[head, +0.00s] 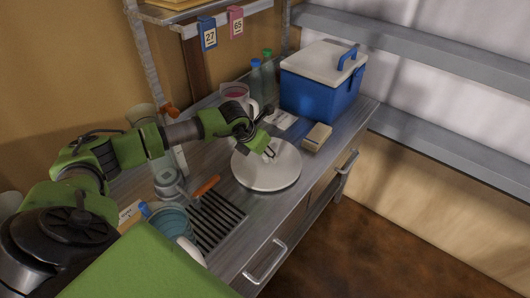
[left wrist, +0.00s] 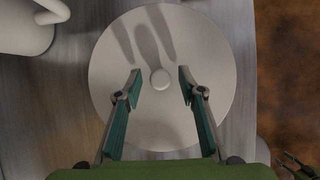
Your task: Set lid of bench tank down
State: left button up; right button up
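The lid is a pale round disc with a small knob (left wrist: 160,79) at its middle. In the head view the lid (head: 262,178) lies flat at bench level near the front edge. My left gripper (head: 267,152) is over it. In the left wrist view my left gripper (left wrist: 157,74) is open, with one finger on each side of the knob and clear gaps to it. The fingers cast shadows on the lid. Whatever is under the lid is hidden. A dark green piece, perhaps my right gripper (left wrist: 296,166), shows at the lower right edge; its opening is unclear.
A blue cooler (head: 318,96) with a white top stands behind the lid, with a small tan box (head: 317,137) between. A white pitcher (left wrist: 22,27) is left of the lid. A drain grille (head: 215,222), orange-handled tool (head: 206,186) and teal cup (head: 172,222) are left.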

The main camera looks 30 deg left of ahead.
pick_arm(q)
jog(key=b+v, duration=0.3)
jog(key=v, duration=0.9)
